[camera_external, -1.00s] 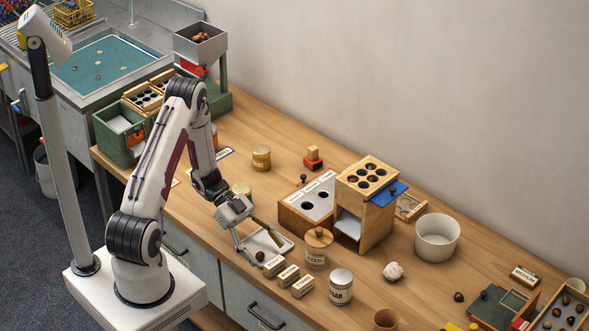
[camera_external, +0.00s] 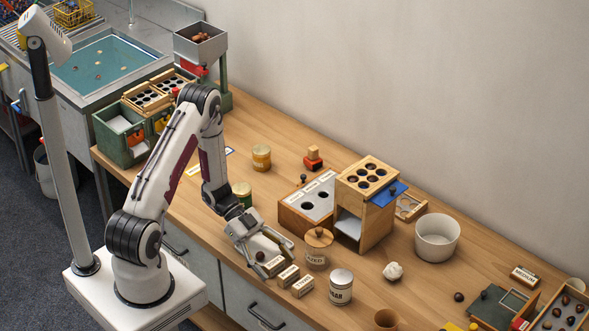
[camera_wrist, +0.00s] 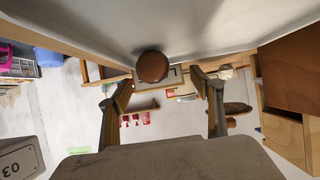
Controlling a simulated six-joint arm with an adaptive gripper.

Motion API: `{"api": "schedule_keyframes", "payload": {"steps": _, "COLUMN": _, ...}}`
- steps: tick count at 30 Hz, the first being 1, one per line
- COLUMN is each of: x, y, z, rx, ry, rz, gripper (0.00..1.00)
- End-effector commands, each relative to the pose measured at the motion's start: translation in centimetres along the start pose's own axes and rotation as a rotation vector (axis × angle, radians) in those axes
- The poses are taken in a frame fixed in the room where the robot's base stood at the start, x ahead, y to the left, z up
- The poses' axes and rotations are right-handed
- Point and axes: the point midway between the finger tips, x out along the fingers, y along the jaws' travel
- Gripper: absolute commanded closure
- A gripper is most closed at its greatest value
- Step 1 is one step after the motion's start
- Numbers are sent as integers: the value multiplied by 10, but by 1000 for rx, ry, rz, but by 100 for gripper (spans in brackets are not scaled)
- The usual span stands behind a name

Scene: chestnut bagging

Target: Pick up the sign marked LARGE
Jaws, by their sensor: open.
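Three small pale lettered blocks stand in a row at the bench's front edge: one nearest my gripper (camera_external: 274,265), a middle one (camera_external: 288,275) and one farther right (camera_external: 303,287). Their lettering is too small to read, so I cannot tell which is marked LARGE. A similar lettered sign (camera_external: 524,276) lies far right; its word looks like MEDIUM.
A brown chestnut (camera_external: 260,257) sits by my fingers; a round brown thing (camera_wrist: 152,66) shows in the wrist view. A lidded jar (camera_external: 318,248) and a white labelled tin (camera_external: 341,287) stand close right. A wooden box (camera_external: 366,205) stands behind.

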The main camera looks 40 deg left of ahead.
Motion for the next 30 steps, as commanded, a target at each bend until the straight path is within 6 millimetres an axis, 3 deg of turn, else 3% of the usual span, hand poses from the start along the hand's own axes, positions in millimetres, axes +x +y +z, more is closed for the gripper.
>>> {"api": "schedule_keyframes", "payload": {"steps": 11, "x": 0, "y": 0, "z": 0, "rx": 0, "ry": 0, "rz": 0, "gripper": 35}}
{"api": "schedule_keyframes", "payload": {"steps": 12, "x": 0, "y": 0, "z": 0, "rx": 0, "ry": 0, "rz": 0, "gripper": 37}}
{"api": "schedule_keyframes", "payload": {"steps": 16, "x": 0, "y": 0, "z": 0, "rx": 0, "ry": 0, "rz": 0, "gripper": 70}}
{"api": "schedule_keyframes", "payload": {"steps": 30, "x": -1, "y": 0, "z": -1, "rx": 0, "ry": 0, "rz": 0, "gripper": 70}}
